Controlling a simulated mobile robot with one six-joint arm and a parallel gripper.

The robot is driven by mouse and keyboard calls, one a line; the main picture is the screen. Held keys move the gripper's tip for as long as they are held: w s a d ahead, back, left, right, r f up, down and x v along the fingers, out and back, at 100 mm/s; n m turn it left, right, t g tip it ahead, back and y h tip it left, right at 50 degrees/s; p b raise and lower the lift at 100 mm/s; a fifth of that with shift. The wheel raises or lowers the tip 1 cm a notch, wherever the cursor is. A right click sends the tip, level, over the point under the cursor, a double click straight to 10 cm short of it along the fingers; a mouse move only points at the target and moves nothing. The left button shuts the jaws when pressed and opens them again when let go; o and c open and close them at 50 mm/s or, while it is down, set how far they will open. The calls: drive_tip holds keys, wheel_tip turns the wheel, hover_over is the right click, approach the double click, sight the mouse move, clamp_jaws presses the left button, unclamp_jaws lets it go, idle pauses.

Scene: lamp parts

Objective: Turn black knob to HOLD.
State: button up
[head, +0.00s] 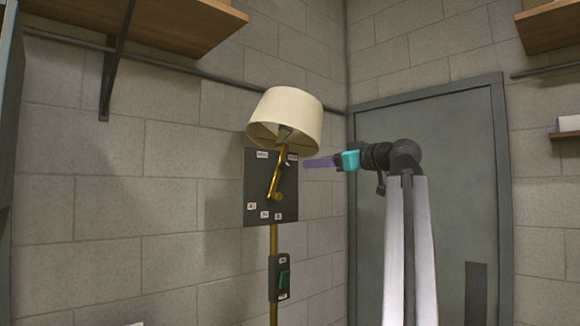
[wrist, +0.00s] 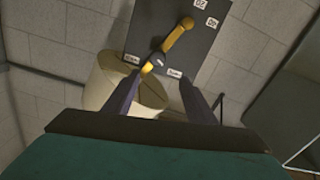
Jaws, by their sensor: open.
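A dark panel (head: 256,213) with small white labels stands behind a brass lamp arm (head: 274,183); it also shows in the wrist view (wrist: 183,50). The black knob (wrist: 158,60) sits at the lower end of the brass arm in the wrist view, between two white labels (wrist: 132,59) (wrist: 174,72) too blurred to read. In the head view the knob area is small, under the shade. My gripper (head: 306,163) reaches in from the right with its purple fingers at the panel's right edge. In the wrist view its fingers (wrist: 159,77) are apart, with the knob ahead between them; contact cannot be told.
A cream lampshade (head: 287,112) hangs just above the panel and shows close by the left finger in the wrist view (wrist: 103,80). A switch box (head: 281,277) is on the pole below. A grey door (head: 450,140) is behind my arm. Wooden shelves (head: 165,20) are higher up.

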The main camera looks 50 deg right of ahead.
sight(289, 165)
drive_tip(key=shift+s+d, duration=0.1)
drive_tip(key=shift+d, duration=0.1)
drive_tip(key=w+p, duration=0.1)
drive_tip(key=w, duration=0.3)
drive_tip(key=w+p, duration=0.1)
drive_tip(key=w, duration=0.4)
drive_tip(key=w+d+p, duration=0.1)
drive_tip(key=w, duration=0.3)
drive_tip(key=shift+w+p, duration=0.25)
drive_tip(key=shift+p, duration=0.15)
drive_tip(key=shift+c, duration=0.2)
